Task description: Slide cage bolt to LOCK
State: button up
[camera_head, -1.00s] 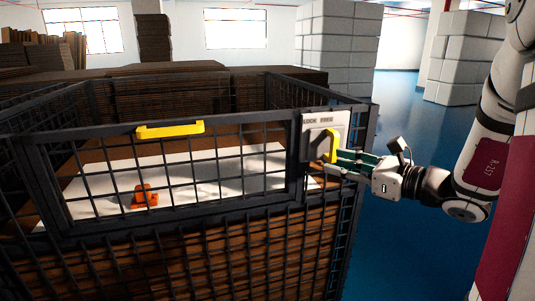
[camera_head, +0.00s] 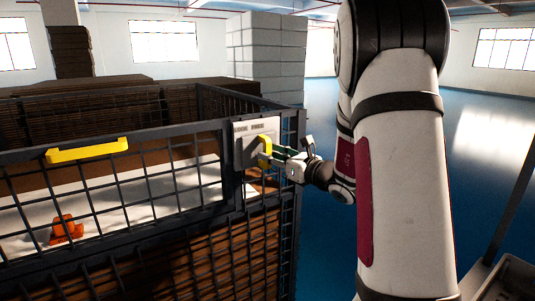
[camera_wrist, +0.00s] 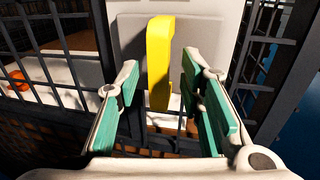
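The yellow bolt handle (camera_head: 265,152) stands upright on a pale plate (camera_head: 243,150) at the cage's upper right corner. The plate has two small labels along its top, and the handle is toward the right-hand one. My gripper (camera_head: 275,155) is at the handle from the right in the head view. In the wrist view the yellow handle (camera_wrist: 160,55) stands between the two green-padded fingers of my gripper (camera_wrist: 161,80). The fingers are spread, with visible gaps on both sides of the handle. The handle's lower end hangs over a white surface below.
The dark mesh cage (camera_head: 150,155) has a yellow bar (camera_head: 88,150) on its front door. An orange object (camera_head: 66,230) lies on a white sheet inside. Cage bars flank the plate closely. Blue floor (camera_head: 318,235) is open to the right of the cage.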

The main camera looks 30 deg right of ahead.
jog(key=shift+w+a, duration=0.25)
jog(key=shift+w, duration=1)
grip_shut()
jog(key=shift+a, duration=0.2)
jog(key=a+b, duration=0.2)
jog(key=a, duration=0.3)
jog(key=shift+w+a, duration=0.1)
jog(key=shift+a, duration=0.15)
grip_release()
jog(key=shift+a, duration=0.1)
